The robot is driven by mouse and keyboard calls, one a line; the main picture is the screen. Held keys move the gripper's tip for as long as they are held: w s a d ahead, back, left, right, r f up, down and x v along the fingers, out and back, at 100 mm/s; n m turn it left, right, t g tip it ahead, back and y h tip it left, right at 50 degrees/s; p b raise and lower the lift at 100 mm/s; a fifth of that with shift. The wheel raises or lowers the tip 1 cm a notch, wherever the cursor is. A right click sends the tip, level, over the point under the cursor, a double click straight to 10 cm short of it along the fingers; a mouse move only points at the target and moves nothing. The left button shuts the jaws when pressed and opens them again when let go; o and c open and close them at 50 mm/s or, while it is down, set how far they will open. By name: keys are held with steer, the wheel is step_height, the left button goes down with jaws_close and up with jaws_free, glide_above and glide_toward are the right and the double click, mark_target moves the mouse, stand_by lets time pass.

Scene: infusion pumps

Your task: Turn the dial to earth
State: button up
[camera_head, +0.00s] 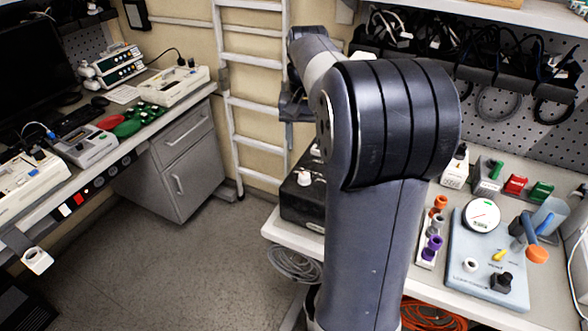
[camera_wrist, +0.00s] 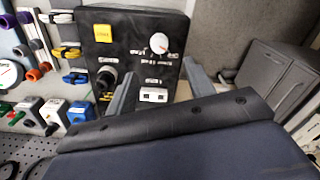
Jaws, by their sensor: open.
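The dial (camera_wrist: 159,43) is a round white knob with a red mark on the face of a black box (camera_wrist: 130,25). In the head view the dial (camera_head: 304,178) sits on top of the black box (camera_head: 297,205), partly hidden behind my arm. The lettering around the dial is too small to read. My gripper (camera_wrist: 159,68) is open and empty in the wrist view. Its two grey fingers point toward the box, with the dial beyond and between their tips. I see no contact with the dial. In the head view my arm hides the gripper.
The box also bears a yellow label (camera_wrist: 103,33), a black round fitting (camera_wrist: 103,82) and a white socket (camera_wrist: 153,95). A blue gauge unit (camera_head: 487,260) and coloured connectors stand right of my arm. A ladder (camera_head: 255,95) stands behind.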

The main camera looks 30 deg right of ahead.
mark_target(304, 175)
step_height(304, 175, down, 10)
steer(key=shift+f, duration=0.1)
steer(key=shift+c, duration=0.4)
steer(key=c, duration=0.9)
